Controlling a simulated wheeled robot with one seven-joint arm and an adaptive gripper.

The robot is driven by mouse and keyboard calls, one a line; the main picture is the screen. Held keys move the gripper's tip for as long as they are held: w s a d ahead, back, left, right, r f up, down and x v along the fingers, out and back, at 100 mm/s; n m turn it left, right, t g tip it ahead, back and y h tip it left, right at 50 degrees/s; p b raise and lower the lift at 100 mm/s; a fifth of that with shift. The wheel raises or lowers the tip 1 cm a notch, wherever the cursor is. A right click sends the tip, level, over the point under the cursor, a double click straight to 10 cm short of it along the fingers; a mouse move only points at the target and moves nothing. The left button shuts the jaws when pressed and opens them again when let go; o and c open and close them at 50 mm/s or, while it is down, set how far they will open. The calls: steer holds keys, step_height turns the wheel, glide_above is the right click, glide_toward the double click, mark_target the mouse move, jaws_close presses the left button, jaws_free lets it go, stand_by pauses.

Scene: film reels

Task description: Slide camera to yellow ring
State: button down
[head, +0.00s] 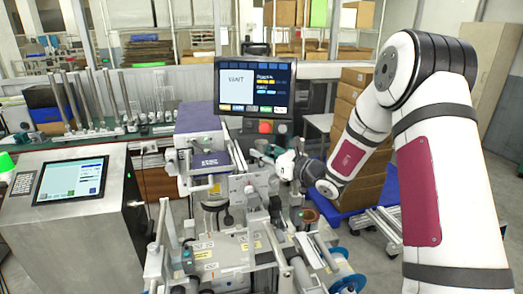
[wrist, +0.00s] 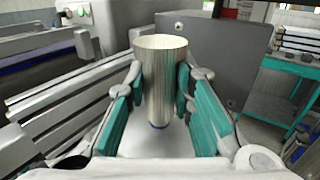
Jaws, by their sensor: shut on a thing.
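My gripper (wrist: 161,88) is shut on an upright metallic cylinder (wrist: 163,60), with one teal-padded finger on each side of it. The cylinder has a pale, flat top and a dark blue band at its lower end. In the head view, the end of my arm reaches the right side of the machine, below the WAIT screen; the fingers and the cylinder are too small there to tell apart. I cannot make out a yellow ring in either view, and I cannot tell whether the cylinder is part of the camera.
The machine's screen (head: 255,88) reads WAIT, with a red button (head: 265,127) below it. A metal cabinet with a tablet (head: 72,180) stands at the left. Stacked cardboard boxes (head: 347,115) stand behind my arm. Metal rails (wrist: 65,105) lie left of my gripper.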

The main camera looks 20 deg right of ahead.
step_height(320, 180, down, 2)
steer(key=shift+f, duration=0.1)
steer(key=c, duration=1.4)
jaws_free()
steer(key=shift+o, duration=0.2)
steer(key=v, duration=1.2)
